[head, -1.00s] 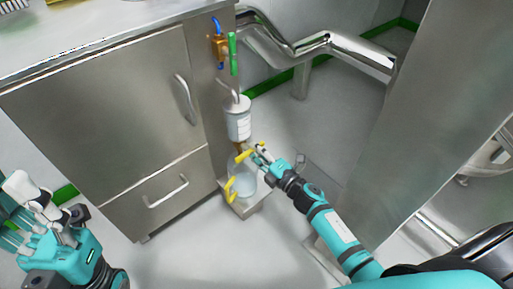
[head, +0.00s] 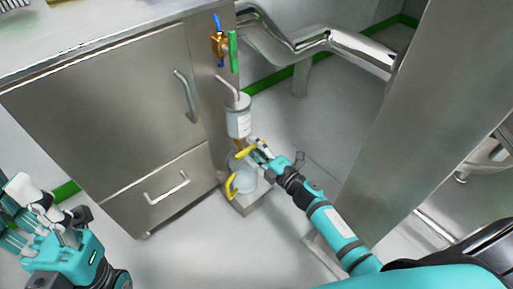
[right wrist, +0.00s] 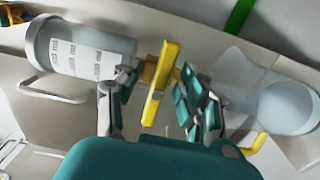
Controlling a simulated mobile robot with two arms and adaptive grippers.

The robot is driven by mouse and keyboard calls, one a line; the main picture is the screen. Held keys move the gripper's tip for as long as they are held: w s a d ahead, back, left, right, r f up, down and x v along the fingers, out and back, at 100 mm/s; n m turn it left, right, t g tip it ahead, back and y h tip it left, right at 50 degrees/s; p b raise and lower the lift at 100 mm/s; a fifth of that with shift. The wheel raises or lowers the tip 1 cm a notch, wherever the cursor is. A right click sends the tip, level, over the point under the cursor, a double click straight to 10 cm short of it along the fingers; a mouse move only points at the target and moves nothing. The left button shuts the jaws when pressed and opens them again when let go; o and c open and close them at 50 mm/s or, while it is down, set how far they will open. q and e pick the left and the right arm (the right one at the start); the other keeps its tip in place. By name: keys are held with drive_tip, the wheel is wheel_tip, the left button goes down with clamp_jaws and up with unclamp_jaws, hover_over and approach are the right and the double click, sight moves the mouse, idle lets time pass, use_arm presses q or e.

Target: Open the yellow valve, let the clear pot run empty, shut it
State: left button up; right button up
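The clear pot (head: 238,120) is an upright cylinder with a white label, at the side of the steel cabinet. It lies sideways in the right wrist view (right wrist: 85,52). Below it is a small brass valve with a yellow lever (head: 245,152). I cannot read the pot's level. My right gripper (head: 257,150) is at the lever. In the right wrist view, the lever (right wrist: 161,85) stands between its spread fingers, with a gap on the left side. A clear jug (head: 245,181) with a yellow handle stands under the valve. My left gripper (head: 45,212) is low at the left, fingers apart, empty.
A bent pipe (head: 230,87) enters the pot's top. Above is another brass valve (head: 219,45) with blue and green handles. The jug stands on a low steel stand (head: 248,206). The cabinet (head: 110,110) is at left, a steel panel (head: 420,130) at right. Floor in front is clear.

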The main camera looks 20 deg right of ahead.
drive_tip(key=v, duration=1.2)
idle(0.3)
